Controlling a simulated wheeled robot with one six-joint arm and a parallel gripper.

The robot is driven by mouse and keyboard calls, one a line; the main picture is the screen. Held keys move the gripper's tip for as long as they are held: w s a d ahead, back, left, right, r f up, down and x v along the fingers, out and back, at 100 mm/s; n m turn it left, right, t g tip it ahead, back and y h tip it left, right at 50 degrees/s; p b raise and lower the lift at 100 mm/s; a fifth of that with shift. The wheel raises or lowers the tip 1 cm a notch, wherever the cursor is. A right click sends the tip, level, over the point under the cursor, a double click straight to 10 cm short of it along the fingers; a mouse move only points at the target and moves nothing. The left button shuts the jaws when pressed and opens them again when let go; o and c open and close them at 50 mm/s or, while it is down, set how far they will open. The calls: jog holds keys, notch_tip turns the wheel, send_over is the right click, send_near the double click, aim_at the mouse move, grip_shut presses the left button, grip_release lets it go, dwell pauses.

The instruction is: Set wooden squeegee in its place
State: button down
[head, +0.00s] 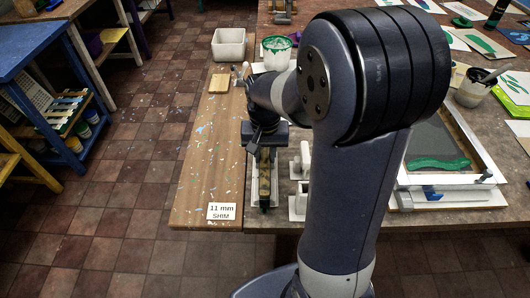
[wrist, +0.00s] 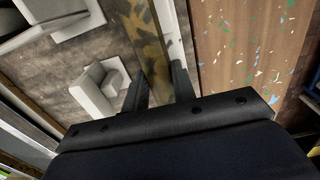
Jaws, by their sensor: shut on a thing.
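My gripper (head: 263,148) is shut on the wooden squeegee (head: 264,182), a long narrow bar with dark and yellowish stains. In the wrist view the squeegee (wrist: 147,42) runs away from between the two black fingers of the gripper (wrist: 158,88). In the head view it lies lengthwise over a pale grey narrow tray (head: 256,203) near the table's front edge. A pale edge of the tray (wrist: 173,22) shows beside the squeegee in the wrist view. I cannot tell whether the squeegee touches the tray floor. My arm hides part of the area.
White brackets (head: 300,203) stand just right of the squeegee, also seen in the wrist view (wrist: 100,85). A paint-flecked wooden board (head: 205,165) with an "11 mm SHIM" label (head: 221,211) lies left. A framed screen (head: 440,150) is at right. A white bin (head: 229,44) and green paint tub (head: 276,52) stand behind.

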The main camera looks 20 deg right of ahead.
jog(key=c, duration=1.1)
grip_release()
notch_tip(320, 180, up, 11)
jog(key=shift+f, duration=0.15)
jog(key=shift+f, duration=0.1)
notch_tip(320, 180, down, 11)
jog(key=shift+s+r, duration=0.1)
jog(key=shift+r, duration=0.05)
jog(key=shift+r+p, duration=0.5)
jog(key=shift+r, duration=0.4)
